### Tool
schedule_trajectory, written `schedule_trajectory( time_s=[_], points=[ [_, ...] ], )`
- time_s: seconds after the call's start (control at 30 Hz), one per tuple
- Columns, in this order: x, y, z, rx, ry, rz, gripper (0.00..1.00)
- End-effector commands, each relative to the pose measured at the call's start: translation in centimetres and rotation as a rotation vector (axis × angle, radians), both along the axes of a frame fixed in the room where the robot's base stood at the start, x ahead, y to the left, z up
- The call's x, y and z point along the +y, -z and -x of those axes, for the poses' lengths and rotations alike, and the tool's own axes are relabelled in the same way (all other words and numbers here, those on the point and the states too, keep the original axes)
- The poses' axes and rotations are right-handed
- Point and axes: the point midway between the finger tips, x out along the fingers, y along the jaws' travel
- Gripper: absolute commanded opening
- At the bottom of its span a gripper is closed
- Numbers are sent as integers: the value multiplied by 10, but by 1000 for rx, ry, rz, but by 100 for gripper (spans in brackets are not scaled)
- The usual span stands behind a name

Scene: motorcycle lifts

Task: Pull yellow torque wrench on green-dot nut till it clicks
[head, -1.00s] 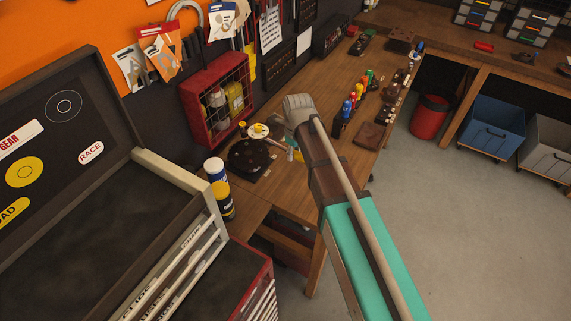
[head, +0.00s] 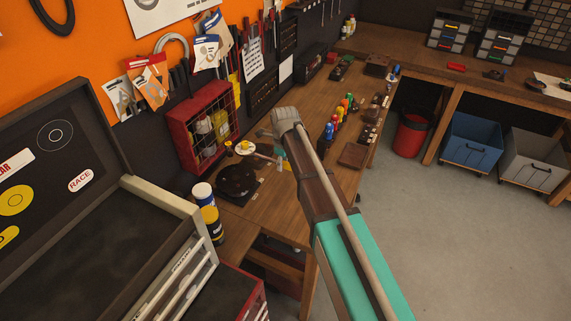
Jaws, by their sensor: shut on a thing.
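My own arm rises from the lower right and ends at a grey joint over the wooden bench (head: 307,187). My gripper is not clearly seen; the arm hides the area beyond that joint. A dark round plate (head: 237,180) lies on the bench to the left of my arm. Just behind it is a small yellow piece (head: 244,146) on a white round base. A thin grey bar (head: 263,156) lies between these and my arm; I cannot tell what it is. I cannot make out the yellow torque wrench or a green-dot nut.
A red wire-fronted cabinet (head: 207,127) hangs behind the bench. Coloured bottles (head: 338,120) line the bench.

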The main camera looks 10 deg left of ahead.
Motion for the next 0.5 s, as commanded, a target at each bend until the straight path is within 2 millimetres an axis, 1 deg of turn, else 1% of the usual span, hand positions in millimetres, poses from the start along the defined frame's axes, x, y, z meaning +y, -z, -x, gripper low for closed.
schedule_trajectory(
  time_s=[0.27, 0.5],
  points=[
    [-2, 6, -1, 0, 3, -1, 0],
    [-2, 21, -1, 0, 4, -1, 0]
  ],
)
